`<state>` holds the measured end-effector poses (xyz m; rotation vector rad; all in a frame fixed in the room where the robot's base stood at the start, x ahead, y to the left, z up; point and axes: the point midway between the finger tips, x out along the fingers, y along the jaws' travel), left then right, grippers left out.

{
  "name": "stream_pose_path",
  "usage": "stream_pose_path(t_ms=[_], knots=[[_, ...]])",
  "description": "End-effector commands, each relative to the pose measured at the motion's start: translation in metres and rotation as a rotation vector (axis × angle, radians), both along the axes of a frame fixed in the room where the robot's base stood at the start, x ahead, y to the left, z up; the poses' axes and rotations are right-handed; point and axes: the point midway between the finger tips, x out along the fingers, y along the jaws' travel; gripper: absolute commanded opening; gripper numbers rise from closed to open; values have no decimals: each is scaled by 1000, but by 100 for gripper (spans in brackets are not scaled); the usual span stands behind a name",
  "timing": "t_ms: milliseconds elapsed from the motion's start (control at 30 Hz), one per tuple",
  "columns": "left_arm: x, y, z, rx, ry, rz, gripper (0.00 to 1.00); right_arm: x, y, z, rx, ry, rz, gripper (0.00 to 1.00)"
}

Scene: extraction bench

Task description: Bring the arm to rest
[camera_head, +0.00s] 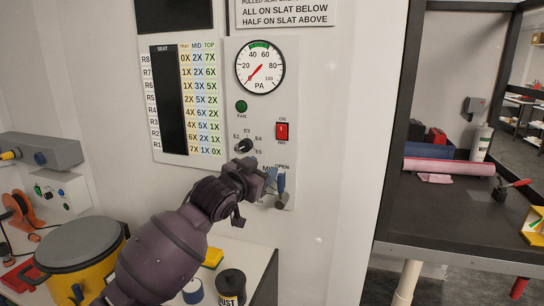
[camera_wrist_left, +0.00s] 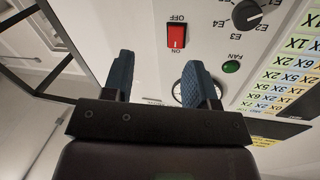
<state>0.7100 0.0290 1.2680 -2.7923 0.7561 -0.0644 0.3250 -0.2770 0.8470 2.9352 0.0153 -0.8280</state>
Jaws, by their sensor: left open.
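My left arm reaches up from the bottom left in the head view. Its gripper (camera_head: 268,180) is in front of the lower part of the white control panel (camera_head: 215,175), near the word OPEN. The arm and gripper hide part of the panel there. In the left wrist view the gripper (camera_wrist_left: 158,75) has its two blue fingers apart with nothing held between them. A red switch (camera_wrist_left: 177,36) and a black knob (camera_wrist_left: 247,15) show beyond the fingers, and the round gauge is partly hidden behind one finger. My right gripper is in neither view.
The panel carries a gauge (camera_head: 260,66), a red switch (camera_head: 282,131) and a selector knob (camera_head: 244,146). Below left stand a yellow pot with a grey lid (camera_head: 80,243) and a dark jar (camera_head: 231,285). At right is a dark-framed bench (camera_head: 450,220) with a pink roll (camera_head: 449,166).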

Motion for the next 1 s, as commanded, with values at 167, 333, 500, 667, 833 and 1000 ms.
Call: stream_pose_path(t_ms=[167, 333, 500, 667, 833, 1000], knots=[[-17, 23, -35, -24, -28, 30, 53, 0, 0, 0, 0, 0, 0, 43], [-42, 57, -84, -43, -33, 88, 53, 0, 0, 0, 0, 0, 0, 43], [-74, 93, -138, -55, -9, 159, 53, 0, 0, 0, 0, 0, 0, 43], [-110, 127, -189, -57, 37, 233, 53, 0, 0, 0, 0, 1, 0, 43], [-157, 162, -244, -54, 110, 315, 53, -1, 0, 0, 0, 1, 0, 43], [-212, 195, -297, -47, 210, 400, 53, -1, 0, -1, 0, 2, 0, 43]])
